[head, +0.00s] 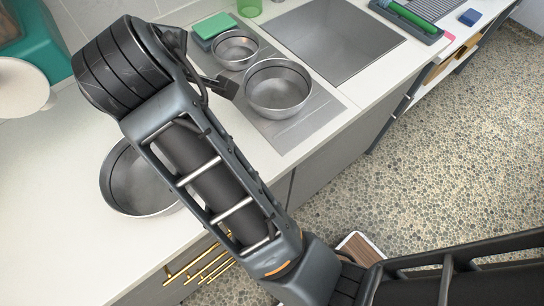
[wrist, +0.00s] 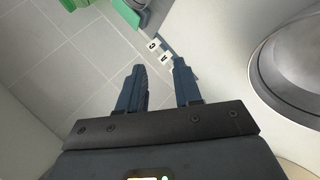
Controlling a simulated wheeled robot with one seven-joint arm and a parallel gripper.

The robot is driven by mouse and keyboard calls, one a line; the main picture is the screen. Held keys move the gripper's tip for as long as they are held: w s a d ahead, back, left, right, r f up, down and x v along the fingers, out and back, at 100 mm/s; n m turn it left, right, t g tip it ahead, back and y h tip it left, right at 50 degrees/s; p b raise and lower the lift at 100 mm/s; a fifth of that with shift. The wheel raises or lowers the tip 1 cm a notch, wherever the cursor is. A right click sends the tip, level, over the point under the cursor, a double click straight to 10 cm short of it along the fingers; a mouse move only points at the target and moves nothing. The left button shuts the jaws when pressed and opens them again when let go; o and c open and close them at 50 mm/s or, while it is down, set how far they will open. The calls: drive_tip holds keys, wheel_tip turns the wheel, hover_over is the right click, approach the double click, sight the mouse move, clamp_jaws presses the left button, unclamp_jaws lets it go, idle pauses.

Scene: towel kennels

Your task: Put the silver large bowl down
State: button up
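The silver large bowl (head: 120,184) sits on the white counter at the left in the head view, with its right side partly hidden by my arm. A silver bowl (wrist: 268,75), apparently the same one, is cut off by the right edge of the wrist view. My gripper (wrist: 158,68) shows in the wrist view with its two dark blue fingers apart and nothing between them. The bowl is to the right of the fingers, clear of them. In the head view the gripper is mostly hidden behind my arm.
A medium silver bowl (head: 279,88) and a smaller one (head: 236,49) stand on the drainboard (head: 310,125) beside the sink (head: 325,40). A green sponge (head: 213,25) lies behind them. A white plate (head: 25,88) is at the far left. The counter's front left is clear.

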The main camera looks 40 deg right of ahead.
drive_tip(key=s+d+f+n+t, duration=0.1)
drive_tip(key=s+d+t, duration=0.15)
drive_tip(key=d, duration=0.45)
drive_tip(key=s+d+f+n+t, duration=0.1)
drive_tip(key=s+d+f+t, duration=0.15)
drive_tip(key=d, duration=0.45)
drive_tip(key=s+d+f+y, duration=0.1)
drive_tip(key=s+f+y, duration=0.2)
drive_tip(key=s, duration=0.5)
drive_tip(key=s+a+f+m+y, duration=0.2)
drive_tip(key=s+f+m, duration=0.1)
drive_tip(key=s, duration=1.1)
drive_tip(key=s+a+r+m, duration=0.2)
drive_tip(key=s+m, duration=0.1)
drive_tip(key=s, duration=0.3)
drive_tip(key=s+a+r+m+t, duration=0.1)
drive_tip(key=s+a+r+m, duration=0.1)
drive_tip(key=s, duration=0.4)
drive_tip(key=r+m, duration=0.1)
drive_tip(key=m, duration=0.1)
drive_tip(key=shift+a+r+m, duration=0.15)
drive_tip(key=shift+a+m, duration=0.05)
drive_tip(key=shift+m, duration=0.1)
